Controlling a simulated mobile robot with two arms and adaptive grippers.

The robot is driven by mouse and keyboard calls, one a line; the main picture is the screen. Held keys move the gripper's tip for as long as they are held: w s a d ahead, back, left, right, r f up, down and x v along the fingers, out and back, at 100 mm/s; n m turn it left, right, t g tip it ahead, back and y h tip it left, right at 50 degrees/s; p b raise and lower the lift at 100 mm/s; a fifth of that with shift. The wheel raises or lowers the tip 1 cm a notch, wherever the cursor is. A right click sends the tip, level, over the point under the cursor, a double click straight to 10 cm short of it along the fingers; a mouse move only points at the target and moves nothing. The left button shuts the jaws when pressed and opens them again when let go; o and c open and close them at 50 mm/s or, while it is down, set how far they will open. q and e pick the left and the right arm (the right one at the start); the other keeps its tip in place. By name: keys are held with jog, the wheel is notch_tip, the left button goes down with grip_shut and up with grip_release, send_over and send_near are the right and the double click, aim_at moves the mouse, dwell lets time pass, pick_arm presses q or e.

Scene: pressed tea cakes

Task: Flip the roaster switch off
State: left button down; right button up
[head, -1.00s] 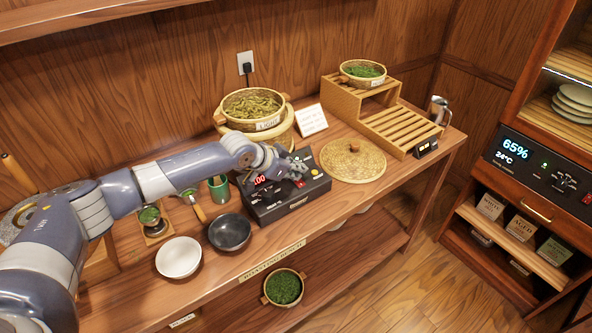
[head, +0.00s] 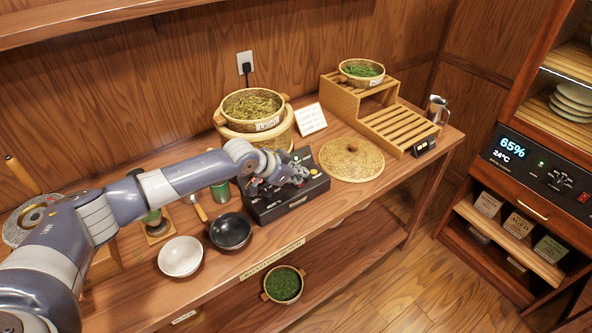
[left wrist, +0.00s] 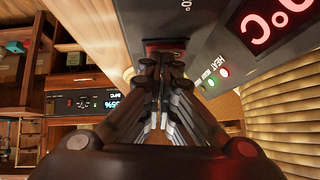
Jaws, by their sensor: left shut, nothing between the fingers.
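The roaster control box (head: 290,208) is a black box on the bench in front of the round bamboo roaster basket. My left gripper (head: 300,177) is over its top, and the hand hides much of the panel, including most of the display. In the left wrist view the shut, empty fingers (left wrist: 160,62) point at a red switch (left wrist: 165,43) on the dark panel. The tips are very close to it; I cannot tell whether they touch, or which way the switch is tipped. A red °C display (left wrist: 268,20) and small red and green lights by "HEAT" are lit. My right gripper is not in view.
A dark bowl (head: 230,231) and a white bowl (head: 180,256) stand left of the box. A round woven lid (head: 352,160) lies right of it. A basket of leaves (head: 254,107) stands behind. A wooden rack (head: 400,128) is farther right.

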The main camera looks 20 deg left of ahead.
pick_arm(q)
jog(key=shift+r, duration=0.1)
jog(key=shift+r+p, duration=0.55)
jog(key=shift+p, duration=0.15)
jog(key=r+p, duration=0.3)
jog(key=shift+s+d, duration=0.1)
jog(key=shift+d, duration=0.15)
jog(key=b+v, duration=0.2)
jog(key=v, duration=0.8)
jog(key=shift+f+b, duration=0.15)
jog(key=shift+b, duration=0.2)
jog(key=b, duration=0.3)
jog(key=a+b, duration=0.1)
jog(key=b, duration=0.2)
jog(key=shift+w+a+r+b, duration=0.2)
jog(key=shift+a+r+b, duration=0.1)
jog(key=shift+b, duration=0.1)
